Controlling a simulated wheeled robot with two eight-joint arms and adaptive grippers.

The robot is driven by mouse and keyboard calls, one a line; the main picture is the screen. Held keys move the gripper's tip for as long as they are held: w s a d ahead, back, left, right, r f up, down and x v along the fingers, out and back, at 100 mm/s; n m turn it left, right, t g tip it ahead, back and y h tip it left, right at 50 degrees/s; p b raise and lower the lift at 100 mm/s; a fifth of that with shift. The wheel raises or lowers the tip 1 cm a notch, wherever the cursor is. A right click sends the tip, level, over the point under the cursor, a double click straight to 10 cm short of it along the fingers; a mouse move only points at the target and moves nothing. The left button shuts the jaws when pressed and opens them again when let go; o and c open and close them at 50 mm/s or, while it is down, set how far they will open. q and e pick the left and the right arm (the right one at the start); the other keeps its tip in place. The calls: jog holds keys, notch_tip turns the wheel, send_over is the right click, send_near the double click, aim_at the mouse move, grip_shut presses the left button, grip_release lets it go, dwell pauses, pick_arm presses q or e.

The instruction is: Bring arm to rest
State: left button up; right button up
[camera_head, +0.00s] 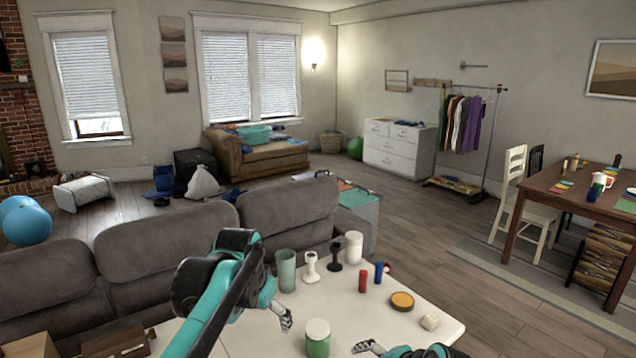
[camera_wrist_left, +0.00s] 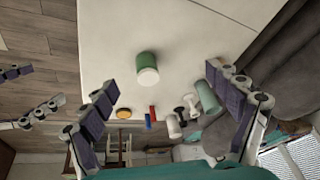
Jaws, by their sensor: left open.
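My left arm comes in from the left in the head view, and its gripper (camera_head: 284,316) hangs over the white table (camera_head: 400,335). In the left wrist view its two fingers are spread wide with nothing held between them. A green jar with a pale lid (camera_head: 317,338) stands on the table just right of this gripper, apart from it. The jar also shows in the left wrist view (camera_wrist_left: 147,68), beyond the fingertips. My right gripper (camera_head: 368,347) is partly in view at the bottom edge. Its two separated fingers show at the left of the left wrist view (camera_wrist_left: 28,95).
A green tumbler (camera_head: 286,270), a white piece (camera_head: 310,267), a black piece (camera_head: 335,256), a white cylinder (camera_head: 354,247), small red (camera_head: 363,281) and blue (camera_head: 378,272) cylinders and an orange-topped disc (camera_head: 402,301) stand on the table. A grey sofa (camera_head: 150,262) is behind it.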

pick_arm(q)
jog(key=s+a+f+n+t, duration=0.1)
jog(key=s+a+f+n, duration=0.1)
jog(key=s+f, duration=0.4)
jog(key=s+a+f+n+t, duration=0.2)
jog(key=s+f, duration=0.4)
jog(key=s, duration=0.9)
jog(key=shift+s+a, duration=0.25)
jog(key=shift+a, duration=0.5)
pick_arm(e)
jog(key=s+d+n+h, duration=0.2)
jog(key=s+n, duration=0.3)
jog(key=s, duration=0.3)
jog(key=s+d+n+h, duration=0.2)
jog(key=s+d+n, duration=0.2)
jog(key=s+n, duration=0.2)
jog(key=shift+s+d+f+h, duration=0.15)
jog(key=shift+s+f+h, duration=0.2)
jog(key=shift+s, duration=0.55)
